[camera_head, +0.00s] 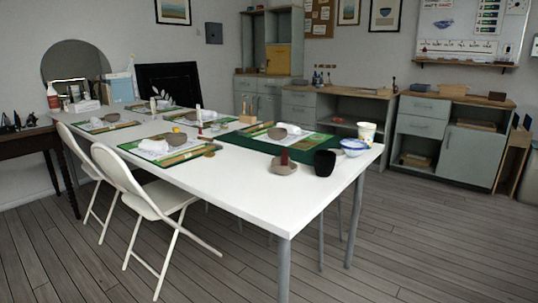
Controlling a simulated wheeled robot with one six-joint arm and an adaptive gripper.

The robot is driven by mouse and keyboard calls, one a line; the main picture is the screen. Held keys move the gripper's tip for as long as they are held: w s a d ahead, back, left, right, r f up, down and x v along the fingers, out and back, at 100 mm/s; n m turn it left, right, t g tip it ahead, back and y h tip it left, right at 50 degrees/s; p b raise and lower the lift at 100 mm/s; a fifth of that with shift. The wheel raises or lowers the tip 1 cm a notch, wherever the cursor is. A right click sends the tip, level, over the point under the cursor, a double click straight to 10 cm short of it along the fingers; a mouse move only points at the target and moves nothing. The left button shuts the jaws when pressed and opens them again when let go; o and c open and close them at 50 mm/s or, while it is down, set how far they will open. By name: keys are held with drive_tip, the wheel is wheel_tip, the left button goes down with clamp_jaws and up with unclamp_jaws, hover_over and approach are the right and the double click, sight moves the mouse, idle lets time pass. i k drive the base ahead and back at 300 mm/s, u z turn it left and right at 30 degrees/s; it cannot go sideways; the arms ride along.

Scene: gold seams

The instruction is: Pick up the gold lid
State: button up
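My gripper is not in view. A small, dull gold-brown object (210,150) lies on the white table (245,195), by the right edge of the near green mat (143,147). It may be the gold lid, but it is too small to tell. No other clear gold lid shows.
A black cup (324,163), a grey bowl (284,169) with a reddish-brown upright piece, a blue-and-white bowl (354,147) and a pale tub (366,133) stand at the table's right end. White folding chairs (138,188) line its left side. The floor (420,235) at right is clear.

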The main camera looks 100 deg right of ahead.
sight(210, 154)
drive_tip(key=z, duration=0.25)
drive_tip(key=i, duration=1.75)
drive_tip(key=z, duration=3.55)
drive_tip(key=i, duration=0.25)
drive_tip(key=z, duration=0.05)
